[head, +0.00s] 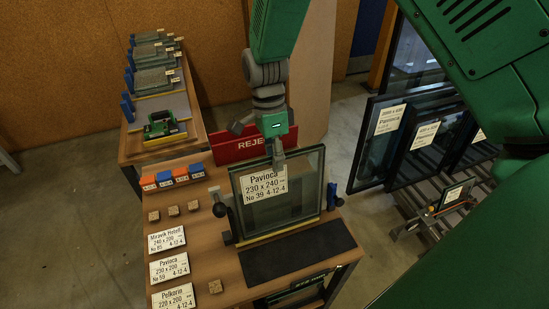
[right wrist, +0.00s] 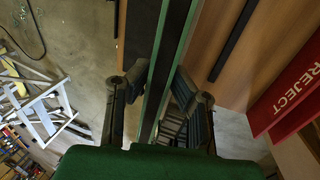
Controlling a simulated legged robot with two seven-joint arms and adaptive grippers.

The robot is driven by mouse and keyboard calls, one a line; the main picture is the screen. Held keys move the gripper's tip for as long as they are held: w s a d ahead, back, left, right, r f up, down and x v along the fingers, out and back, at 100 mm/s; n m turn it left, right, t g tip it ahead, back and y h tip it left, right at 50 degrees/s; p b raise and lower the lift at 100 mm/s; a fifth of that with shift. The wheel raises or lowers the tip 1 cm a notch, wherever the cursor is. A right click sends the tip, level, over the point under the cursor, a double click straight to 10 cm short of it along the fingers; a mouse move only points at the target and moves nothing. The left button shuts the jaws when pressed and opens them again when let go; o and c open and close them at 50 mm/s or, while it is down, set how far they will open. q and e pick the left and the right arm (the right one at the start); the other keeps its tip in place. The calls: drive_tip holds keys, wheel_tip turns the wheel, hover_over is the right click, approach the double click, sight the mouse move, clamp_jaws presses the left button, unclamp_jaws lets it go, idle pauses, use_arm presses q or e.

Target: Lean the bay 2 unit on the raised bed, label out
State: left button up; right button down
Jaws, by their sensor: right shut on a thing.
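A glass unit (head: 290,212) labelled "Pavioca 230 x 240 No 39 4-12-4" stands near upright on the wooden bench (head: 205,255), its label facing the head camera. My right gripper (head: 277,160) is shut on its top edge from above. In the right wrist view the fingers (right wrist: 152,110) sit on either side of the unit's green-edged panes (right wrist: 165,60). Dark knobbed supports (head: 220,210) flank the unit; the bed behind it is mostly hidden, and I cannot tell whether the lower edge rests on it. No bay number is readable on the unit. My left gripper is out of view.
A black mat (head: 288,256) lies in front of the unit. Label cards (head: 167,241), small wooden blocks and orange and blue blocks (head: 165,180) lie to the left. A red REJECT panel (head: 238,146) stands behind. Larger labelled glass units (head: 380,145) stand in a rack at right.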

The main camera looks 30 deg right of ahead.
drive_tip(key=shift+f, duration=0.3)
idle(0.9)
drive_tip(key=c, duration=1.3)
unclamp_jaws()
drive_tip(key=shift+c, duration=0.2)
drive_tip(key=shift+s+a, duration=0.1)
drive_tip(key=v, duration=1.2)
